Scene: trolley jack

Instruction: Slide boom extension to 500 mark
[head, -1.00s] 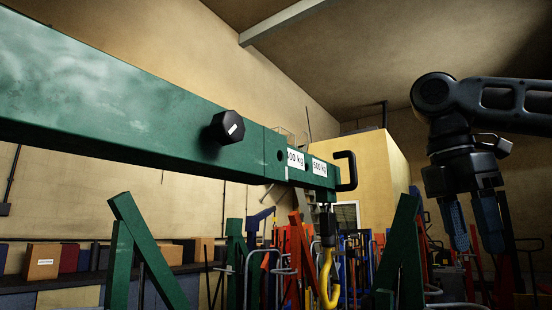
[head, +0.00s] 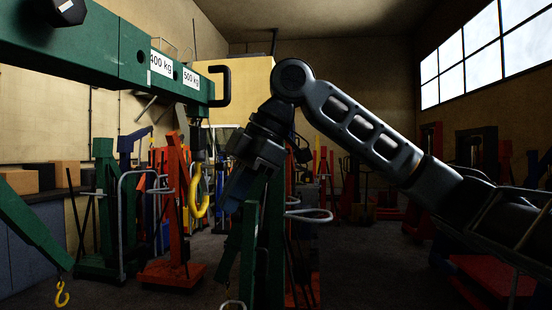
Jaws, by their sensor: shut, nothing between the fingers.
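The green boom (head: 95,45) runs in from the upper left in the head view, with a black knob (head: 68,11) on its side. Its extension (head: 203,90) sticks out at the right and bears a 400 kg label (head: 161,63) and a 500 kg label (head: 191,79). A black handle (head: 226,86) is on the extension's end. A yellow hook (head: 197,195) hangs below it. My gripper (head: 230,202) is shut and empty, to the right of and lower than the handle, apart from it in the picture. Its blue fingers point down and left.
Green upright posts (head: 262,240) stand behind and below my gripper. Red jacks (head: 174,225) and other lifting gear crowd the floor behind. A second yellow hook (head: 62,293) hangs at the lower left. Bare floor shows at the lower middle.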

